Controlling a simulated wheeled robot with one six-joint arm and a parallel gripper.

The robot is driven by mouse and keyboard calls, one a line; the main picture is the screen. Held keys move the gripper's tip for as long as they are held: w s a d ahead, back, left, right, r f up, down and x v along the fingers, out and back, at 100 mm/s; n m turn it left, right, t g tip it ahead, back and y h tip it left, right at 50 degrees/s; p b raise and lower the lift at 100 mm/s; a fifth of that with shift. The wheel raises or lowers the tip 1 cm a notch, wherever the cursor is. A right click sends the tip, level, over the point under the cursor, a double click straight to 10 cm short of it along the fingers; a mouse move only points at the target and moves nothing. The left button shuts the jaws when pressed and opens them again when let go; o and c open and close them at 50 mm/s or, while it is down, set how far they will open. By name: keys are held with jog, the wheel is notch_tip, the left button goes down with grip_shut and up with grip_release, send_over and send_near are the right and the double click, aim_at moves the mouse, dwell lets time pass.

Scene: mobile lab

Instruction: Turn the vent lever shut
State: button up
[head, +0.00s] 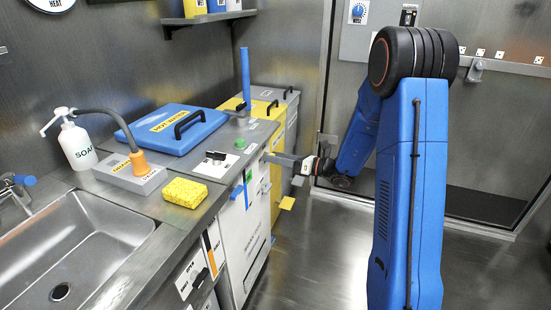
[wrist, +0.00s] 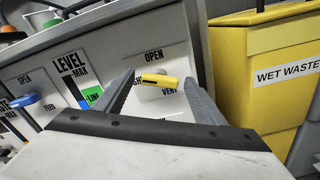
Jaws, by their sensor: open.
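The vent lever (wrist: 160,81) is a short yellow handle on a pale front panel, seen in the wrist view. It lies nearly level in the picture, just below the OPEN mark. The SHUT mark to its left is partly hidden, and VENT is printed below right. My gripper (wrist: 158,88) is open, with one dark finger on each side of the lever. I cannot tell whether either finger touches it. In the head view my gripper (head: 272,157) reaches left to the front of the grey unit, and the yellow lever cannot be made out there.
A blue feed lever (wrist: 25,101) and a level gauge (wrist: 76,80) are left of the vent lever. A yellow wet waste bin (wrist: 265,80) stands close on the right. In the head view, a sink (head: 70,250) and a yellow sponge (head: 184,192) are at the counter. Open floor lies in front.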

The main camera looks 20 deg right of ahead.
jog(key=shift+c, duration=0.3)
jog(key=c, duration=1)
jog(key=shift+n, duration=2.5)
jog(key=o, duration=1.1)
jog(key=shift+c, duration=0.2)
jog(key=shift+d, duration=0.1)
